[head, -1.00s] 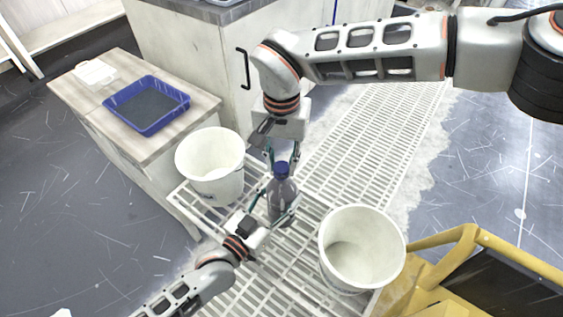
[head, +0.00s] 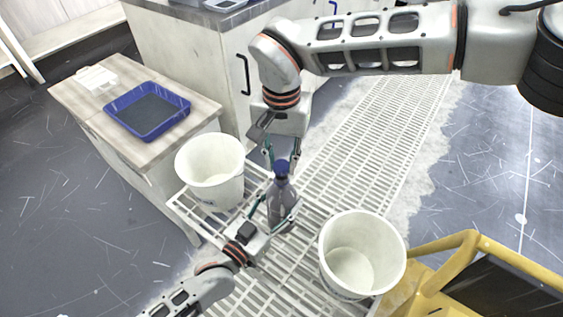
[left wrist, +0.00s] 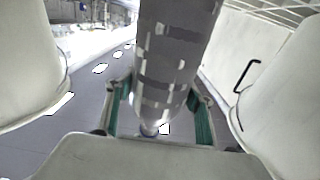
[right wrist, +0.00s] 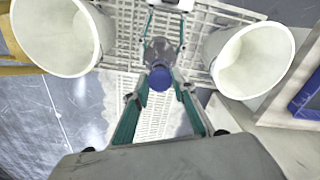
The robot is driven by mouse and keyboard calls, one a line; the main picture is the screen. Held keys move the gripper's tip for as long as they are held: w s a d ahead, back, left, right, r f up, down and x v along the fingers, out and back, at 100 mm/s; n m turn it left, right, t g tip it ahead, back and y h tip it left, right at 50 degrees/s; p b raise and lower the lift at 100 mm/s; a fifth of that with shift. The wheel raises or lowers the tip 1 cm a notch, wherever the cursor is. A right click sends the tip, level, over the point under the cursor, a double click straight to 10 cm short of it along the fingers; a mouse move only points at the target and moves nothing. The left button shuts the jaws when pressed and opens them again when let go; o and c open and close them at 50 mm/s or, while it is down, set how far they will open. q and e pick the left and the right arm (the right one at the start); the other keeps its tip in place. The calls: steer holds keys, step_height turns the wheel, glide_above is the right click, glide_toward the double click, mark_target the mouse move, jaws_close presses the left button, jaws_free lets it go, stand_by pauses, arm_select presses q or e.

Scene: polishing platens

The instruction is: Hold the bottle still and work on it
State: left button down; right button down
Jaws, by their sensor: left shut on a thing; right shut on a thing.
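A grey translucent bottle (head: 283,206) with a blue cap (head: 281,167) stands upright above the white grating. My left gripper (head: 277,212) is shut on the bottle's body from the lower left. In the left wrist view the bottle (left wrist: 172,60) fills the middle between the green fingers. My right gripper (head: 282,158) comes from above and is shut on the cap. The right wrist view shows the cap (right wrist: 159,78) between its green fingertips, with the bottle's shoulder (right wrist: 160,48) beyond it. Whether the bottle's base touches the grating is hard to tell.
White buckets stand left (head: 212,190) and right (head: 345,270) of the bottle on the white grating (head: 375,125). A wooden-topped cabinet (head: 160,150) at left bears a blue tray (head: 147,112). A yellow-framed object (head: 450,262) is at lower right.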

steer(key=shift+r, duration=1.45)
arm_select(q)
steer(key=c, duration=0.8)
jaws_free()
steer(key=shift+s, duration=0.1)
